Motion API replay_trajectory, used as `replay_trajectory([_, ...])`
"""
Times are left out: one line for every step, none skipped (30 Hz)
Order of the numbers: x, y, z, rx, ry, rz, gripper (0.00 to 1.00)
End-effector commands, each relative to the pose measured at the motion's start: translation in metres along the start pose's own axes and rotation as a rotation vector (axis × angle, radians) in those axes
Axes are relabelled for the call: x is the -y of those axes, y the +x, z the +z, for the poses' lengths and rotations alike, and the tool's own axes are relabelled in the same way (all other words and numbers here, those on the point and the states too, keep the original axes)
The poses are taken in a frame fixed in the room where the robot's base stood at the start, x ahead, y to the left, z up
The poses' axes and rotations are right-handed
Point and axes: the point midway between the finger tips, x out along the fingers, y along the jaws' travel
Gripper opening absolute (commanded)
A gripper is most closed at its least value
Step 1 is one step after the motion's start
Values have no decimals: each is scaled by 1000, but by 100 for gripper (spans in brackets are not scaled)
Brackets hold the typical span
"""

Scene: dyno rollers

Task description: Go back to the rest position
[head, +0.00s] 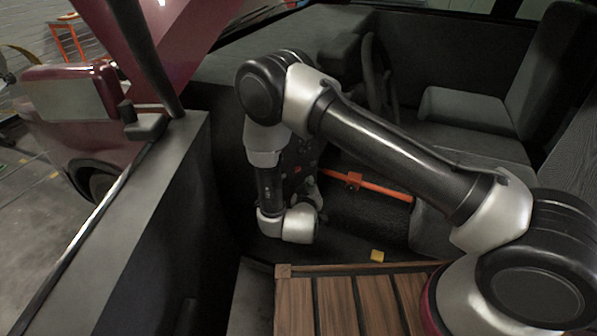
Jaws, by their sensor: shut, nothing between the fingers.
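My arm reaches from the lower right over the car's cabin and bends down into the driver's footwell. My gripper (303,178) is at the end of the wrist, low in the footwell, partly hidden by my own arm links. It looks shut and empty, but its fingertips are hard to make out against the dark parts behind. An orange bar (375,186) with a small clamp lies just right of it. I cannot tell whether the gripper touches anything there.
The open car door (150,215) stands close on the left. The steering wheel (376,80) and dashboard (285,45) are above and behind the arm. Seats (468,108) fill the right. A wooden slatted deck (345,303) lies in front, with a small yellow block (377,255) beyond it.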

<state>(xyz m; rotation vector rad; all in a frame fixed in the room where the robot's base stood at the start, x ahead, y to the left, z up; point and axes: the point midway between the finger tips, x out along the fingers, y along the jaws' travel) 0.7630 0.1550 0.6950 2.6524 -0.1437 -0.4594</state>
Motion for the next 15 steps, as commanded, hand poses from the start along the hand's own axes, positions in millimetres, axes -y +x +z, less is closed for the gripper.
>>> replay_trajectory([-3, -4, 3, 1, -2, 0, 0])
replay_trajectory([-4, -6, 5, 1, -3, 0, 0])
replay_trajectory([-6, -9, 6, 0, -2, 0, 0])
replay_trajectory([-8, -10, 8, 0, -1, 0, 0])
replay_trajectory([-9, -12, 9, 0, -1, 0, 0])
replay_trajectory([-10, -13, 10, 0, -1, 0, 0])
replay_trajectory([-11, -14, 10, 0, -1, 0, 0])
replay_trajectory([-11, -15, 11, 0, -1, 0, 0])
replay_trajectory([-11, -15, 11, 0, 0, 0, 0])
replay_trajectory([-11, -15, 11, 0, 0, 0, 0])
replay_trajectory([-11, -15, 11, 0, 0, 0, 0])
replay_trajectory([-11, -15, 11, 0, 0, 0, 0])
replay_trajectory([-11, -15, 11, 0, 0, 0, 0])
replay_trajectory([-11, -15, 11, 0, 0, 0, 0])
replay_trajectory([-11, -15, 11, 0, 0, 0, 0])
